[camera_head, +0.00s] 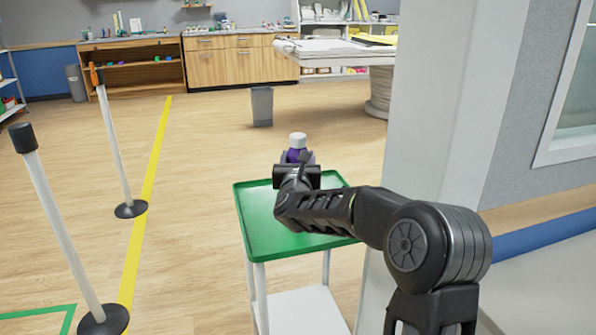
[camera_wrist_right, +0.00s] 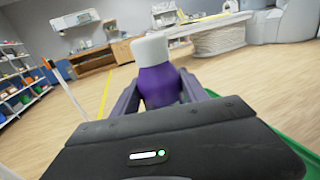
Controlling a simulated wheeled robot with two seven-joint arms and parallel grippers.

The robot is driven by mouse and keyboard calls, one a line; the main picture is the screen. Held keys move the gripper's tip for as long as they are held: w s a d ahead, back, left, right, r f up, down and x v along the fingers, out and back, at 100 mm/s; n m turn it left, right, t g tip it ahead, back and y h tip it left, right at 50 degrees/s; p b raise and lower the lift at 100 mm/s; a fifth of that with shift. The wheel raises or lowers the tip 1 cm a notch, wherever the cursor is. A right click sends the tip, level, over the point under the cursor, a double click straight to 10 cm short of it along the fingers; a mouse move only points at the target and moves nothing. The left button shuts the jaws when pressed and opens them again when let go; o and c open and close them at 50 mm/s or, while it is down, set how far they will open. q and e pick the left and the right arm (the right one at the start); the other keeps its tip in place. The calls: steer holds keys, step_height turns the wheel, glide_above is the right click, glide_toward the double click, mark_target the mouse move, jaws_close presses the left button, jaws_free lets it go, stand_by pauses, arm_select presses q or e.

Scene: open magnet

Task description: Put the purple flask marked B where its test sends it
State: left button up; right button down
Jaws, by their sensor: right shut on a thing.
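The purple flask (camera_head: 296,155) with a white cap is held in my right gripper (camera_head: 297,158), over the green-topped cart (camera_head: 250,228). In the right wrist view the flask (camera_wrist_right: 160,80) stands upright between the two fingers of the right gripper (camera_wrist_right: 160,98), which are shut on it. No letter B shows on the side I see. The gripper hides the flask's lower part, so I cannot tell whether it touches the tray. My left gripper is not in view.
A yellow floor line (camera_head: 150,180) runs at left, beside two white posts (camera_head: 115,150) with dark bases. A grey bin (camera_head: 262,106) stands beyond the cart. A bed-like table (camera_head: 335,50) and wooden cabinets (camera_head: 235,62) are at the back. A white wall corner (camera_head: 440,100) is close at right.

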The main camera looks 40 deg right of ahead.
step_height(320, 180, down, 3)
steer(key=shift+f, duration=0.15)
steer(key=c, duration=0.6)
jaws_free()
steer(key=shift+s+a, duration=0.1)
steer(key=b+v, duration=0.1)
steer(key=v, duration=1)
steer(key=shift+s+a, duration=0.25)
steer(key=shift+s, duration=0.05)
